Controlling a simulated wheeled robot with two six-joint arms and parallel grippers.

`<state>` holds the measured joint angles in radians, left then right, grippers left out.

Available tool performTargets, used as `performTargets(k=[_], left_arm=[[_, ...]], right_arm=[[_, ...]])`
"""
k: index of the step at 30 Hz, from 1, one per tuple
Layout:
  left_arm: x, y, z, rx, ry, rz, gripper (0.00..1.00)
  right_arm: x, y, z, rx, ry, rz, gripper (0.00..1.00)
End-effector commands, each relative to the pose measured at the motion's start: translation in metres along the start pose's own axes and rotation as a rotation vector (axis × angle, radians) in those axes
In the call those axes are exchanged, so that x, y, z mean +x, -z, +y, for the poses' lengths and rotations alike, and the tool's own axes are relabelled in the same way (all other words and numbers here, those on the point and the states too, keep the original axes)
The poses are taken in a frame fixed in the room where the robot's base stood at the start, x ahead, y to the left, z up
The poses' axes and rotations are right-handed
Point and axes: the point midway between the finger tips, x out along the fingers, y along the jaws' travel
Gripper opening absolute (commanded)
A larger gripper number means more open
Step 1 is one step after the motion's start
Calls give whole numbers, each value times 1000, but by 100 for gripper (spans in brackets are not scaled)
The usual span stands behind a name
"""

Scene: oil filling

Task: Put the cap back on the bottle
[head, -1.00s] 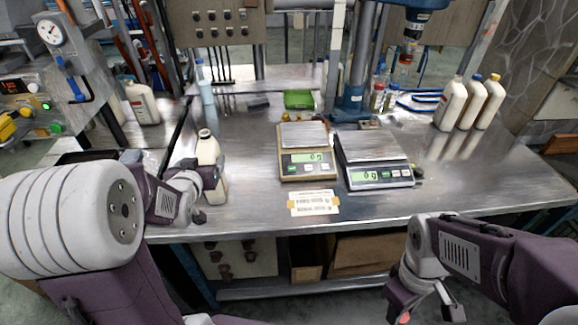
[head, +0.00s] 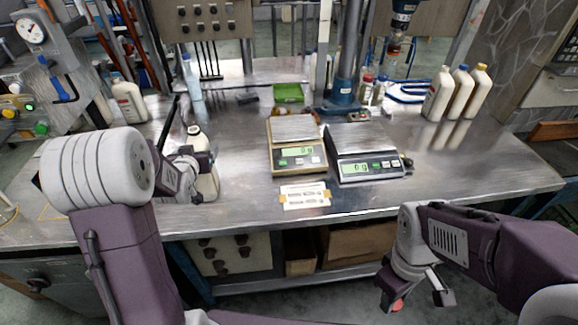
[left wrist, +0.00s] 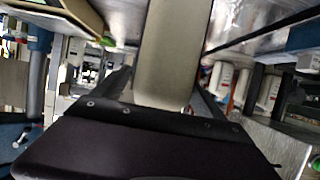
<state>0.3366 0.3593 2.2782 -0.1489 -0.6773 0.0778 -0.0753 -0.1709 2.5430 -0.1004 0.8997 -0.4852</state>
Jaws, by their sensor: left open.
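A cream-white bottle (head: 203,150) stands upright at the left front of the workbench. Its neck is pale and I see no coloured cap on it; the top is too small to tell if it is open. My left gripper (head: 197,186) is open at the bottle's lower left side, partly hiding it; I cannot tell if it touches. In the left wrist view a pale upright body, likely the bottle (left wrist: 172,50), fills the middle above the dark gripper body. My right gripper (head: 418,296) hangs empty in front of the bench, fingers apart. I cannot make out a loose cap.
Two scales (head: 297,158) (head: 368,167) stand mid-bench, with a label card (head: 305,196) in front. Three capped bottles (head: 461,93) stand at the back right. A green tray (head: 289,93) and a press column (head: 345,70) are behind. The right front bench is clear.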

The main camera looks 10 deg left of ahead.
Motion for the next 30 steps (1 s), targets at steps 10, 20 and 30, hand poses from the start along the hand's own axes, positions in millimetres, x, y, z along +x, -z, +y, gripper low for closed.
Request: performTargets(k=[10, 20, 30], left_arm=[[0, 0, 0, 0, 0, 0, 65], [0, 2, 0, 0, 0, 5, 0], [-2, 5, 0, 1, 0, 6, 0]], right_arm=[[0, 0, 0, 0, 0, 0, 0], [0, 0, 0, 0, 0, 0, 0], [-1, 0, 0, 0, 0, 0, 0]])
